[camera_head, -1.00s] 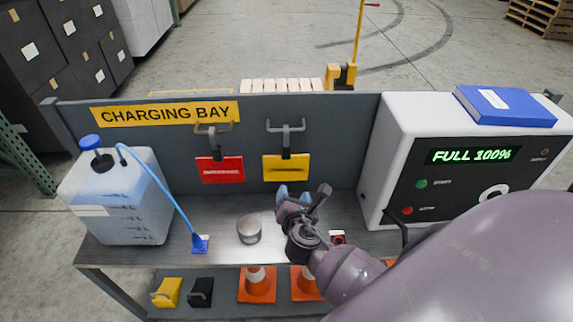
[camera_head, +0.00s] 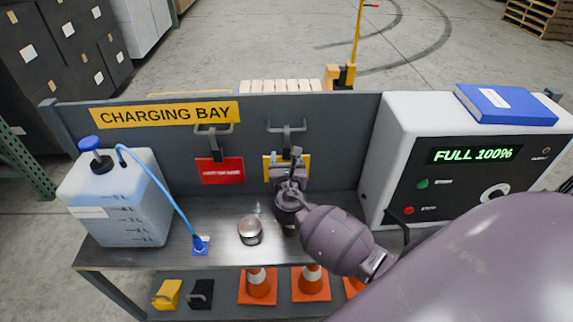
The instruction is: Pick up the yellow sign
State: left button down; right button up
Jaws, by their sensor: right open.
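The yellow sign (camera_head: 303,174) hangs from a black strap on a grey hook (camera_head: 287,126) on the back panel of the bench. My right gripper (camera_head: 286,160) is in front of the sign and hides most of its middle. The jaws are open and point up towards the panel, one finger on each side of the strap's lower end as far as I can see. I cannot tell whether they touch the sign. My left gripper is not in view.
A red sign (camera_head: 220,171) hangs to the left. On the bench (camera_head: 220,215) stand a metal cup (camera_head: 250,231), a blue-capped jug (camera_head: 120,205) with a hose, and a charger (camera_head: 400,150) with a blue book (camera_head: 506,105). Orange cones (camera_head: 257,288) stand below.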

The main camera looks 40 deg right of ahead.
aim_at(287, 153)
jog(key=shift+x, duration=1.95)
jog(key=shift+d+f, duration=0.1)
jog(key=shift+d, duration=0.05)
grip_shut()
